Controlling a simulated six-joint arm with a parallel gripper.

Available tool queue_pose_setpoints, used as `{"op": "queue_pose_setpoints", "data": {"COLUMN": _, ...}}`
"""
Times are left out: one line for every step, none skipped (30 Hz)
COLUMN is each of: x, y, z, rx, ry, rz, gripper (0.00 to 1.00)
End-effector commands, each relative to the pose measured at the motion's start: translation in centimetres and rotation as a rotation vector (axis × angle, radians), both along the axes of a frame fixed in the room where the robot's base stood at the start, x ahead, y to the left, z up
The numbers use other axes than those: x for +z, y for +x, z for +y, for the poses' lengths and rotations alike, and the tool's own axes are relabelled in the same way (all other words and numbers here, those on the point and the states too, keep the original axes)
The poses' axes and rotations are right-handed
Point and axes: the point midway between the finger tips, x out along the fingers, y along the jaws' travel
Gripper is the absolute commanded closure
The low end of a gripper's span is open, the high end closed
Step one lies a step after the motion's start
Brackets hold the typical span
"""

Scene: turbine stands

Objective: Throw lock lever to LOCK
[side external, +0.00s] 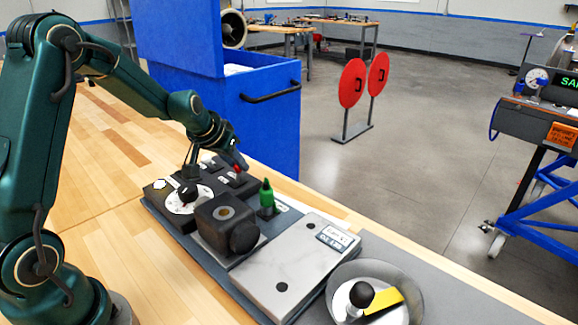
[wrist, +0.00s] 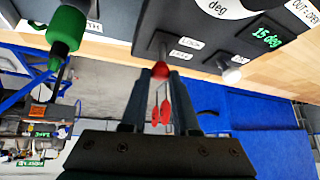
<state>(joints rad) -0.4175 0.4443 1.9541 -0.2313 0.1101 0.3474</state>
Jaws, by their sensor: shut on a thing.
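The lock lever's red ball knob (wrist: 160,71) sits between my gripper's fingertips (wrist: 160,80) in the wrist view, on a thin metal stem rising from a dark panel block. In the side view the red knob (side external: 238,168) shows just under my gripper (side external: 239,162), at the far edge of the blue-grey fixture (side external: 225,268). My gripper is shut on the knob. The lever's base is partly hidden in the side view.
A green-topped handle (side external: 266,193) stands close to the right of the lever. A dark block with a round knob (side external: 228,228), a white dial (side external: 188,200) and a bowl with a black ball knob (side external: 361,294) are also near. A blue cabinet (side external: 240,110) stands behind the bench.

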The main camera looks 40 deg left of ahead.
Motion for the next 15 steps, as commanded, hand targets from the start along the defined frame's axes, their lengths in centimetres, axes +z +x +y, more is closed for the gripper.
{"op": "queue_pose_setpoints", "data": {"x": -0.04, "y": -0.11, "z": -0.28, "rx": -0.004, "ry": -0.003, "rz": 0.002, "gripper": 1.00}}
{"op": "queue_pose_setpoints", "data": {"x": -0.04, "y": -0.13, "z": -0.26, "rx": -0.003, "ry": -0.003, "rz": 0.001, "gripper": 1.00}}
{"op": "queue_pose_setpoints", "data": {"x": -0.04, "y": -0.15, "z": -0.24, "rx": -0.002, "ry": -0.002, "rz": 0.001, "gripper": 1.00}}
{"op": "queue_pose_setpoints", "data": {"x": -0.04, "y": -0.14, "z": -0.24, "rx": -0.002, "ry": -0.002, "rz": 0.001, "gripper": 1.00}}
{"op": "queue_pose_setpoints", "data": {"x": -0.04, "y": -0.14, "z": -0.23, "rx": -0.002, "ry": -0.002, "rz": 0.001, "gripper": 1.00}}
{"op": "queue_pose_setpoints", "data": {"x": -0.04, "y": -0.14, "z": -0.23, "rx": -0.002, "ry": -0.002, "rz": 0.001, "gripper": 1.00}}
{"op": "queue_pose_setpoints", "data": {"x": -0.04, "y": -0.15, "z": -0.22, "rx": -0.002, "ry": -0.002, "rz": 0.001, "gripper": 1.00}}
{"op": "queue_pose_setpoints", "data": {"x": -0.04, "y": -0.15, "z": -0.22, "rx": -0.002, "ry": -0.003, "rz": 0.002, "gripper": 1.00}}
{"op": "queue_pose_setpoints", "data": {"x": -0.05, "y": -0.16, "z": -0.22, "rx": -0.002, "ry": -0.003, "rz": 0.002, "gripper": 1.00}}
{"op": "queue_pose_setpoints", "data": {"x": -0.05, "y": -0.16, "z": -0.22, "rx": -0.002, "ry": -0.003, "rz": 0.002, "gripper": 1.00}}
{"op": "queue_pose_setpoints", "data": {"x": -0.05, "y": -0.17, "z": -0.22, "rx": -0.002, "ry": -0.003, "rz": 0.002, "gripper": 0.60}}
{"op": "queue_pose_setpoints", "data": {"x": -0.04, "y": -0.17, "z": -0.20, "rx": -0.002, "ry": -0.003, "rz": 0.002, "gripper": 0.45}}
{"op": "queue_pose_setpoints", "data": {"x": -0.05, "y": -0.16, "z": -0.18, "rx": -0.002, "ry": -0.002, "rz": 0.003, "gripper": 0.42}}
{"op": "queue_pose_setpoints", "data": {"x": -0.04, "y": -0.16, "z": -0.16, "rx": -0.002, "ry": -0.002, "rz": 0.002, "gripper": 0.42}}
{"op": "queue_pose_setpoints", "data": {"x": -0.03, "y": -0.15, "z": -0.14, "rx": -0.002, "ry": -0.002, "rz": 0.002, "gripper": 0.42}}
